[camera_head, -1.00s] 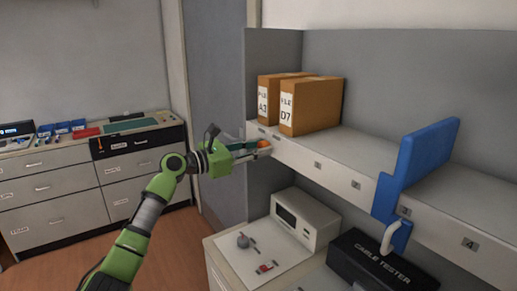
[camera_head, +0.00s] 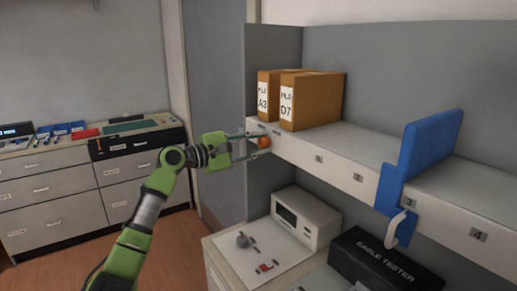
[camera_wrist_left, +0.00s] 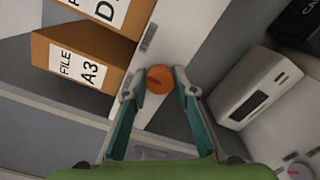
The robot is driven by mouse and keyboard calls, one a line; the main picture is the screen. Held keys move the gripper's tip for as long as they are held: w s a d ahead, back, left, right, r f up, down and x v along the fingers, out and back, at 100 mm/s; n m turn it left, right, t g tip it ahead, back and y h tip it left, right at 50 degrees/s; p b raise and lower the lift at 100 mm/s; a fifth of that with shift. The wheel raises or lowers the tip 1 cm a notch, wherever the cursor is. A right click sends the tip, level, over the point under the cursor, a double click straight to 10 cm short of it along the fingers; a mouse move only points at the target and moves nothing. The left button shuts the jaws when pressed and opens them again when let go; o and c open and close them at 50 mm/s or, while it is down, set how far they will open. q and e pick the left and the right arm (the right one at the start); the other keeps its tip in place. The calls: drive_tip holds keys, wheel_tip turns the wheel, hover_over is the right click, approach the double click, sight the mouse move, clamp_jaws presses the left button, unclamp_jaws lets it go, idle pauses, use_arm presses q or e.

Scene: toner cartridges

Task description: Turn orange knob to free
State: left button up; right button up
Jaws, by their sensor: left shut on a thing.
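The orange knob (camera_head: 264,142) sits on the front face of the shelf near its left end. It also shows in the left wrist view (camera_wrist_left: 160,79) as a round orange disc. My left gripper (camera_head: 262,143) has its two teal fingers on either side of the knob. In the left wrist view the gripper (camera_wrist_left: 159,88) is shut on the knob, with a fingertip at each side. Any marking that tells the knob's setting is too small to read. My right gripper is not in view.
Two file boxes, A3 (camera_head: 270,92) and D7 (camera_head: 315,100), stand on the shelf (camera_head: 345,150) just above the knob. A blue bracket (camera_head: 425,155) is farther right on the shelf.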

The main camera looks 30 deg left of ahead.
use_arm(q)
drive_tip(key=m+b, duration=0.1)
drive_tip(key=m, duration=0.1)
drive_tip(key=m+b, duration=0.1)
drive_tip(key=m, duration=0.1)
drive_tip(key=shift+f+m, duration=0.2)
drive_tip(key=shift+m, duration=0.1)
drive_tip(key=shift+m+b, duration=0.95)
drive_tip(key=shift+m, duration=0.65)
drive_tip(key=shift+d, duration=0.1)
drive_tip(key=o, duration=1.1)
drive_tip(key=shift+s+y, duration=0.1)
drive_tip(key=shift+y, duration=0.2)
drive_tip(key=v, duration=1.2)
drive_tip(key=shift+f, duration=0.1)
